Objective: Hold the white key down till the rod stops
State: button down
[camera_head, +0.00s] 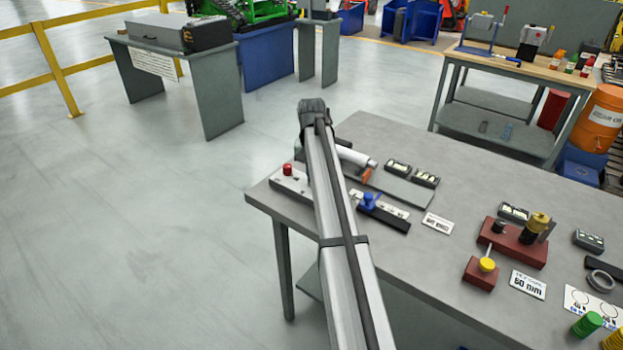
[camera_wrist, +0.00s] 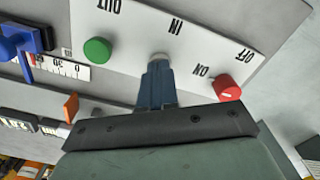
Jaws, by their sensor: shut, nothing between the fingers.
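The control panel (camera_wrist: 205,35) fills the upper part of the wrist view, with OUT, IN, ON and OFF printed upside down. The white key (camera_wrist: 158,56) shows at the tips of my gripper (camera_wrist: 157,66), by the IN label. The gripper is shut and empty, its tips at the key and hiding part of it. Whether the key is pressed down cannot be told. In the head view my arm hides the gripper and key. A pale cylinder (camera_head: 351,156) with an orange flag (camera_head: 367,174) lies beyond the arm; which part is the rod is unclear.
A green button (camera_wrist: 97,50) and a red knob (camera_wrist: 228,87) flank the key. A blue slider (camera_wrist: 35,40) stands by a scale (camera_wrist: 62,68). A red block (camera_head: 512,243) with stacked parts stands further right on the grey table (camera_head: 440,262).

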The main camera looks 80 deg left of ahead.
jog(key=shift+r, duration=2.2)
